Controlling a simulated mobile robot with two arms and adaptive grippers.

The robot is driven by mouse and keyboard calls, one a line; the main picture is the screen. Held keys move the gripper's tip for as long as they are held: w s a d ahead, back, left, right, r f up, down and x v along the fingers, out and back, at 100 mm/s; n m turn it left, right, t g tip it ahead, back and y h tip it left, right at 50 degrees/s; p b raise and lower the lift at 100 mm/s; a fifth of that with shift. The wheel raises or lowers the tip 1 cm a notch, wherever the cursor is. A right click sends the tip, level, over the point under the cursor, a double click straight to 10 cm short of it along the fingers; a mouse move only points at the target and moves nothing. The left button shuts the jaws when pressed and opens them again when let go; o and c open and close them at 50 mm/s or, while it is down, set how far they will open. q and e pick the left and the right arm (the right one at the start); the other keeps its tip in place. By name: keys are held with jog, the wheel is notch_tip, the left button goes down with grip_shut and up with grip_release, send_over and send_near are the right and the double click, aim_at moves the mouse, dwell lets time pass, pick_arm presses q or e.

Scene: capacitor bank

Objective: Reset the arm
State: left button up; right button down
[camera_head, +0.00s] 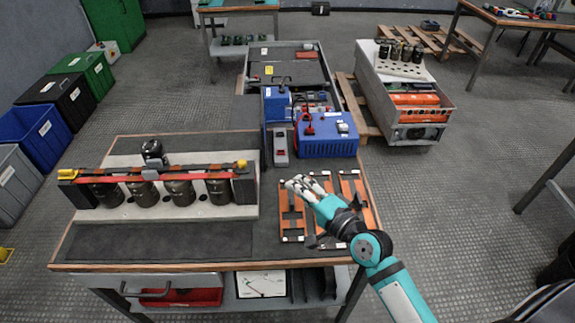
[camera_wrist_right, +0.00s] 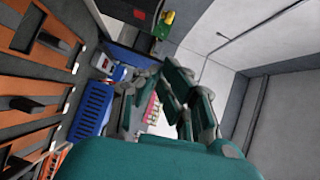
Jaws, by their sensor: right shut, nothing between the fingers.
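My right gripper (camera_head: 304,186) reaches in from the lower right of the head view. It is shut with nothing in it and hovers over the orange slotted holder (camera_head: 292,218) at the right of the workbench. Its fingers also show in the right wrist view (camera_wrist_right: 165,105). My right arm partly hides the holder's middle. My left gripper is not in view.
The capacitor bank (camera_head: 160,190) stands on the left of the workbench (camera_head: 160,240). A blue power unit (camera_head: 327,135) stands behind the holder. Bins (camera_head: 45,128) line the left wall. An open crate (camera_head: 405,95) sits at the back right. The bench's dark front mat is clear.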

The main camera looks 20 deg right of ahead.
jog(key=shift+a, duration=0.1)
jog(key=s+a+f+n+g, duration=0.4)
jog(key=s+f+n, duration=0.1)
jog(key=s+n, duration=0.1)
jog(key=s+d+f+n+g+h, duration=0.3)
jog(key=s+n+g, duration=0.15)
jog(key=s, duration=0.55)
jog(key=s+d+f+n+g+h, duration=0.3)
jog(key=s+f+n+g, duration=0.15)
jog(key=s, duration=0.45)
notch_tip(320, 180, down, 25)
jog(key=s, duration=0.1)
jog(key=s+d+f+g, duration=0.2)
jog(key=s+f, duration=1.4)
jog(key=s, duration=0.1)
jog(key=shift+d+f, duration=0.3)
jog(key=shift+d, duration=0.05)
